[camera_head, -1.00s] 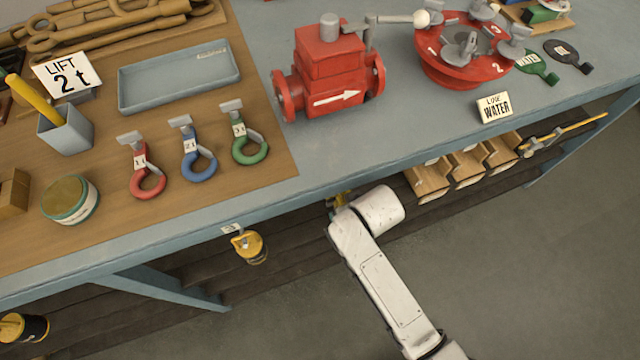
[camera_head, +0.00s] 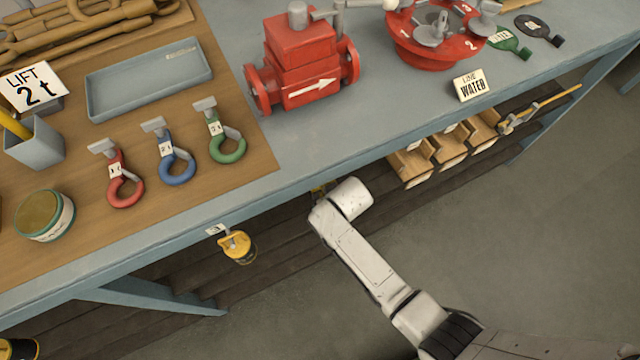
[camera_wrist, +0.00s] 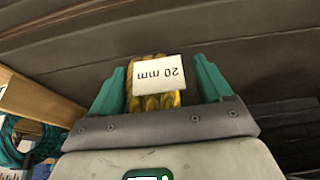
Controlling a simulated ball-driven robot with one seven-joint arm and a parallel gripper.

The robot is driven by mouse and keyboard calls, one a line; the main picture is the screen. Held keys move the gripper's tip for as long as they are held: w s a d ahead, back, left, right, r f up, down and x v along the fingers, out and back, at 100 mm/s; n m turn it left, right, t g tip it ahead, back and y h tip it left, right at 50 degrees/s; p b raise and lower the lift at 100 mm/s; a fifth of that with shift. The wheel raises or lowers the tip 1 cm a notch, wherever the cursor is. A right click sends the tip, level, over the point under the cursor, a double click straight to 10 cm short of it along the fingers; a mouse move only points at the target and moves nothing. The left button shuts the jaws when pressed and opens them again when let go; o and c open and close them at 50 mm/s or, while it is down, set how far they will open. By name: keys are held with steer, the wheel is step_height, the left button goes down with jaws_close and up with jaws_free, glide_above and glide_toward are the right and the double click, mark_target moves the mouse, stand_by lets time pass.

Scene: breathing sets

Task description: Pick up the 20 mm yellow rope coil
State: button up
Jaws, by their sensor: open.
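The yellow rope coil (camera_wrist: 152,103) shows in the wrist view with a white tag reading "20 mm" upside down across it. It lies between the two teal fingers of my gripper (camera_wrist: 160,68), which is open. Gaps show between the coil and each finger, and the tag hides part of the coil. In the head view my white arm reaches to the bench's front edge, and my gripper is hidden there. A small yellow patch (camera_head: 318,191) shows beside the arm's end; I cannot tell whether it is the coil.
Dark slats (camera_wrist: 150,35) lie beyond the coil. A wooden divider (camera_wrist: 40,88) and teal rope (camera_wrist: 38,142) are at left in the wrist view. In the head view, wooden bins (camera_head: 440,158) sit under the bench right of my arm.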

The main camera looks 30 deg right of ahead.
steer(key=c, duration=1.3)
